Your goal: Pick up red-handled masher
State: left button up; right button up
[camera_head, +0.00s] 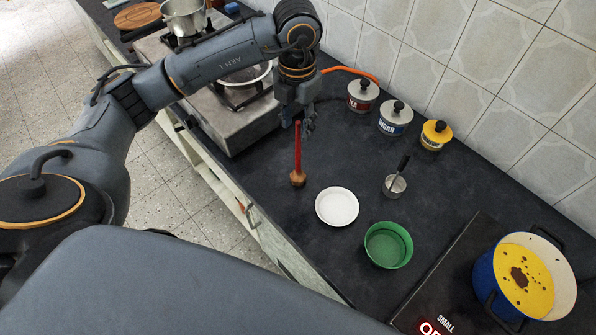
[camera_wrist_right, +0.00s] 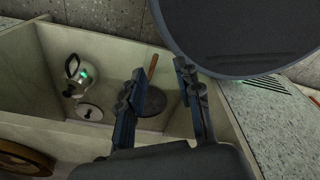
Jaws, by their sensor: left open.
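The red-handled masher (camera_head: 298,150) stands upright on the dark counter in the head view, red handle up and brown head down. My left gripper (camera_head: 298,122) is open above it, fingers pointing down. The top of the handle is at the level of the fingertips and appears to be between or just behind them; I cannot tell which. My right gripper (camera_wrist_right: 168,98) shows in the right wrist view with its fingers apart and nothing between them. The masher is not identifiable in that view.
A white plate (camera_head: 337,206), a green bowl (camera_head: 388,246) and a small steel cup (camera_head: 395,186) stand right of the masher. Canisters (camera_head: 362,97) line the wall. A stove (camera_head: 232,125) is behind left. Below my right gripper is an open compartment (camera_wrist_right: 120,30) with kitchenware.

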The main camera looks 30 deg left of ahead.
aim_at(298, 139)
pick_arm(q)
jog(key=shift+d+f+p, duration=0.1)
jog(key=shift+f+p, duration=0.35)
jog(key=shift+f, duration=0.15)
notch_tip(298, 139, down, 4)
jog(key=shift+r+p, duration=0.2)
jog(key=shift+p, duration=0.55)
jog(key=shift+f, duration=0.35)
grip_shut()
